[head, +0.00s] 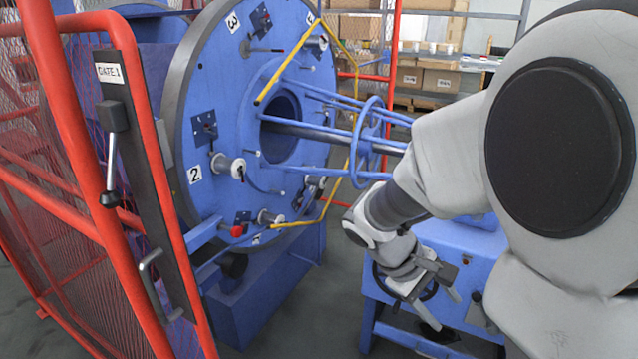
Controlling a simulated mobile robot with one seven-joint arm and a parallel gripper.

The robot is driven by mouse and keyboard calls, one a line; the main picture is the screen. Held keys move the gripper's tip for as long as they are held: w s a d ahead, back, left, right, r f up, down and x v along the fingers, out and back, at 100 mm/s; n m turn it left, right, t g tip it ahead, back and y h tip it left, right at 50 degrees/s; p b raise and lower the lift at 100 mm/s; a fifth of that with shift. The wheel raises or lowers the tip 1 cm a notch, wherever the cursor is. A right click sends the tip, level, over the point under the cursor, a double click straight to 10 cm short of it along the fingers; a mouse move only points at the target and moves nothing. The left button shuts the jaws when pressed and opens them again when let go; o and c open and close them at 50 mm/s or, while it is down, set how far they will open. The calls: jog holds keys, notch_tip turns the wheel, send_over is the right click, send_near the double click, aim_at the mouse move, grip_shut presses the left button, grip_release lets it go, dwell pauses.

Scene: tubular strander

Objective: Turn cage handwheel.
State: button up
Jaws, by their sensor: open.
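A black handwheel (378,281) is on the blue machine stand at the lower middle right. Only parts of its dark rim show, because my gripper (441,308) and wrist cover most of it. My gripper is in front of the wheel and points down and to the right, with its two fingers apart. It holds nothing that I can see. I cannot tell whether the fingers touch the rim.
A large blue disc (228,110) with numbered spools stands at the centre, with blue rods through a ring (368,135). A yellow bent rail (352,150) crosses before it. A red mesh gate (85,180) fills the left. Shelved boxes (437,80) stand behind.

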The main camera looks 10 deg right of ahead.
jog(key=w+d+f+n+h+b, duration=0.4)
jog(key=w+f+n+h, duration=0.3)
jog(key=f, duration=0.5)
jog(key=n+t+y+b, duration=0.4)
jog(key=n+t+b, duration=0.4)
jog(key=n+t, duration=1)
send_near(394, 313)
jog(key=w+d+b, duration=0.1)
jog(key=w, duration=0.1)
jog(key=w+d+r+n+g+b, duration=0.1)
jog(key=w+d+b, duration=0.1)
jog(key=w, duration=0.1)
jog(key=w+d+n+g+b, duration=0.1)
jog(key=w+b, duration=0.1)
jog(key=shift+w+d+r, duration=0.25)
jog(key=shift+r, duration=0.1)
jog(key=shift+w+d+r, duration=0.1)
jog(key=shift+w+d, duration=0.2)
jog(key=shift+w, duration=0.2)
grip_shut()
